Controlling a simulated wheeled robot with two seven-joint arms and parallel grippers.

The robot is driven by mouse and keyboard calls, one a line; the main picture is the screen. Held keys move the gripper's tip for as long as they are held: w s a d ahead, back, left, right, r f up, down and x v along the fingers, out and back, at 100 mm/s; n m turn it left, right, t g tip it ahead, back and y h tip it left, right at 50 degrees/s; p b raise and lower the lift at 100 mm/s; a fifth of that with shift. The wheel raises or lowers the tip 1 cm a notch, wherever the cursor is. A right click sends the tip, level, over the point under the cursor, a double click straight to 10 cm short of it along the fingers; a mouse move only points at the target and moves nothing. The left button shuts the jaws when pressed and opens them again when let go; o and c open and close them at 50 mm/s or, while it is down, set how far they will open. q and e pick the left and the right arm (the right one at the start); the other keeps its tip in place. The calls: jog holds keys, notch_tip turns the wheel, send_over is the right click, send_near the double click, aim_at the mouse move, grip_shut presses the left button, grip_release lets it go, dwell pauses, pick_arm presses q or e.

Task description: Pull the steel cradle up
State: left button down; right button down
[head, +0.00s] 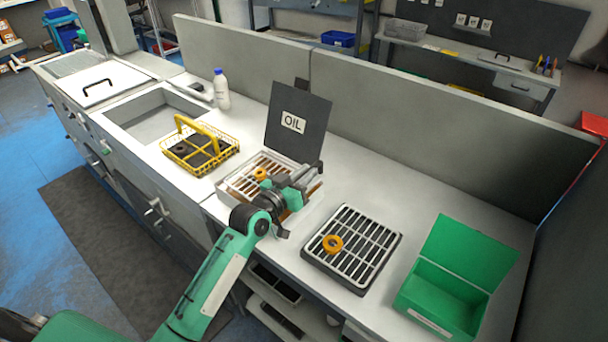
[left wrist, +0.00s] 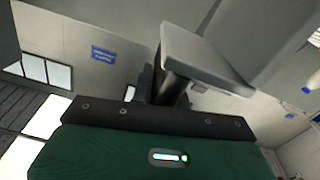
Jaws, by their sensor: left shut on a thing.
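The steel cradle (head: 243,184), a slatted rack with an orange ring (head: 261,174) on it, sits in the open oil box (head: 228,195). The box's dark lid, with an OIL label (head: 293,122), stands up behind it. My left gripper (head: 300,184) is at the right side of the box, shut on the cradle's near-right part. The grip itself is hidden behind my gripper and wrist. The left wrist view shows a grey finger (left wrist: 205,60) above my green gripper body, but not the cradle clearly. My right gripper is not in view.
A yellow wire basket (head: 200,146) stands left of the oil box, beside the sink (head: 153,118). A white bottle (head: 221,90) stands behind it. To the right are a slatted drain rack (head: 352,248) with another orange ring (head: 332,244) and an open green box (head: 455,275).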

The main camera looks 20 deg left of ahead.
pick_arm(q)
jog(key=shift+r, duration=0.45)
jog(key=c, duration=1.5)
grip_release()
jog(key=shift+c, duration=0.2)
jog(key=shift+o, duration=0.7)
jog(key=shift+d+f, duration=0.1)
jog(key=shift+f, duration=0.1)
jog(key=shift+s+f, duration=0.1)
jog(key=shift+s, duration=0.15)
jog(key=b+v, duration=0.4)
jog(key=v, duration=0.9)
jog(key=shift+s+r, duration=0.2)
